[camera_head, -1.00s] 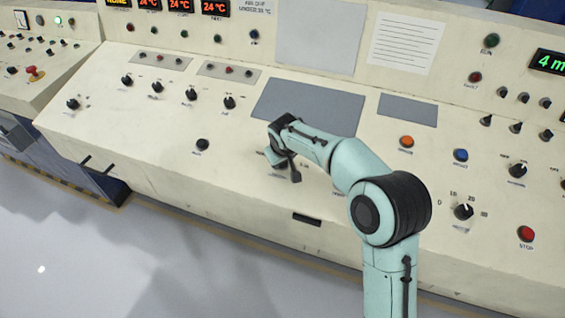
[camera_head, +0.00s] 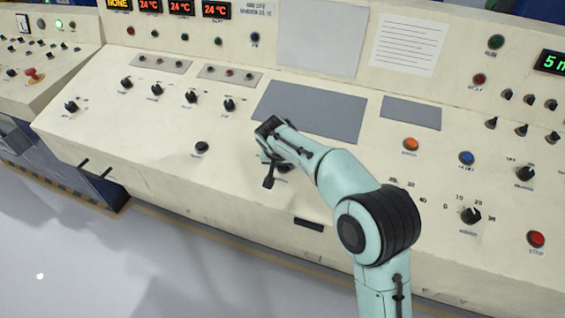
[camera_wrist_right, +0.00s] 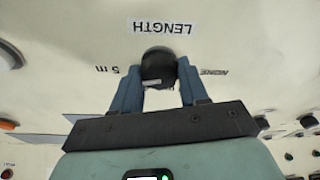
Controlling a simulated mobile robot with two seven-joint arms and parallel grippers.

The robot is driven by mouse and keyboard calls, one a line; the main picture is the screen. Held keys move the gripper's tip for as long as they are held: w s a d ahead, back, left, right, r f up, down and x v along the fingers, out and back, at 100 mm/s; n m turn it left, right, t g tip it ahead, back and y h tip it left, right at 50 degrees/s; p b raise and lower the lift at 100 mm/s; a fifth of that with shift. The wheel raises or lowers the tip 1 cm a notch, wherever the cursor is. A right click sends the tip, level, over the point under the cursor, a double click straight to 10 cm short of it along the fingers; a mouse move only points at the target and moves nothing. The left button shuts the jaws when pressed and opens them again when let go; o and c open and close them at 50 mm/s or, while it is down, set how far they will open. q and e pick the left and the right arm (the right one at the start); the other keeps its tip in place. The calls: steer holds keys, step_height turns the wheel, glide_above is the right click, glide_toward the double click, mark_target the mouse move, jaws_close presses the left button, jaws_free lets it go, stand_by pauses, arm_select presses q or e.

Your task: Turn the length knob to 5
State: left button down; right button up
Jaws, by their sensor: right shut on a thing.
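The length knob (camera_wrist_right: 158,64) is round and black, under an upside-down LENGTH label (camera_wrist_right: 162,27) in the right wrist view. A "5 m" label (camera_wrist_right: 109,69) lies left of it and a NONE label (camera_wrist_right: 214,72) right of it. My right gripper (camera_wrist_right: 159,78) is shut on the knob, with a blue finger on each side. In the head view my right gripper (camera_head: 268,160) is low over the panel and hides the knob. The green display (camera_head: 552,63) at the right edge shows a 5, its unit cut off. My left gripper is not in view.
Several black knobs (camera_head: 190,98) stand left of my arm on the sloped panel. An orange button (camera_head: 411,144), a blue button (camera_head: 466,158), a dial knob (camera_head: 470,215) and a red stop button (camera_head: 537,239) are on the right. Flat grey plates (camera_head: 310,110) lie behind my wrist.

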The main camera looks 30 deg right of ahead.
stand_by(0.4)
steer(key=o, duration=1.1)
steer(key=shift+c, duration=0.2)
steer(key=shift+r, duration=0.1)
steer(key=p+v, duration=0.1)
steer(key=v, duration=1.2)
steer(key=shift+s+a, duration=0.1)
steer(key=shift+a, duration=0.05)
